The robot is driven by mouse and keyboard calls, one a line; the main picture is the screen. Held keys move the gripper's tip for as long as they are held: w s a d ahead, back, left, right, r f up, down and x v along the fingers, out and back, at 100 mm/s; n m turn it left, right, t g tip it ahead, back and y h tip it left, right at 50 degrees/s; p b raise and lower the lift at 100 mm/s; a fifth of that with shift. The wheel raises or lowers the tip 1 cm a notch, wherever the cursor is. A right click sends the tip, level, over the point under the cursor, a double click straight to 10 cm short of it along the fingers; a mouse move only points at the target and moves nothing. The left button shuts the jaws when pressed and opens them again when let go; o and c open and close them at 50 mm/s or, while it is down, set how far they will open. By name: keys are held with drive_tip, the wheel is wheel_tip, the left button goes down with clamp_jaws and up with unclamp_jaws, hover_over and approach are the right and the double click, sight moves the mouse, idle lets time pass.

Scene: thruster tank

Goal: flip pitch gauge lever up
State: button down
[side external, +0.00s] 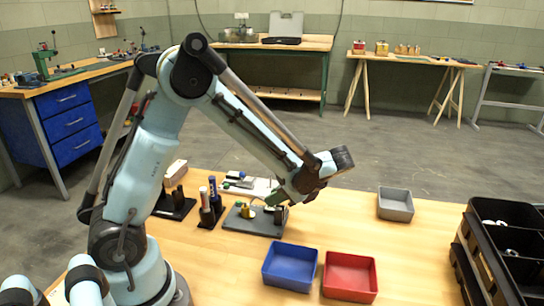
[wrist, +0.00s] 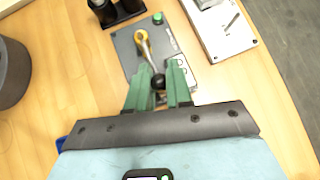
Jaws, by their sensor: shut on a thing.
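The lever (wrist: 149,62) has a yellow pivot ring, a metal rod and a black ball knob (wrist: 158,82). It is mounted on a grey plate (wrist: 124,48) that lies on the wooden table. In the wrist view the rod runs from the pivot toward my gripper. My gripper (wrist: 159,70) has green fingers, one on each side of the knob, and is shut on the lever at its knob end. In the side external view my gripper (side external: 280,198) is low over the right end of the grey plate (side external: 238,225) and hides the knob.
A green button (wrist: 158,18) is on the plate's far end. A black stand with upright cylinders (side external: 210,212) is left of the plate, and a light panel (wrist: 215,38) is close by. Blue (side external: 290,267), red (side external: 350,277) and grey (side external: 396,204) bins stand on the table.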

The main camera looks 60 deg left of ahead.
drive_tip(key=c, duration=1.1)
unclamp_jaws()
drive_tip(key=shift+o, duration=0.2)
drive_tip(key=v, duration=0.7)
drive_tip(key=shift+d+r, duration=0.15)
drive_tip(key=shift+d, duration=0.05)
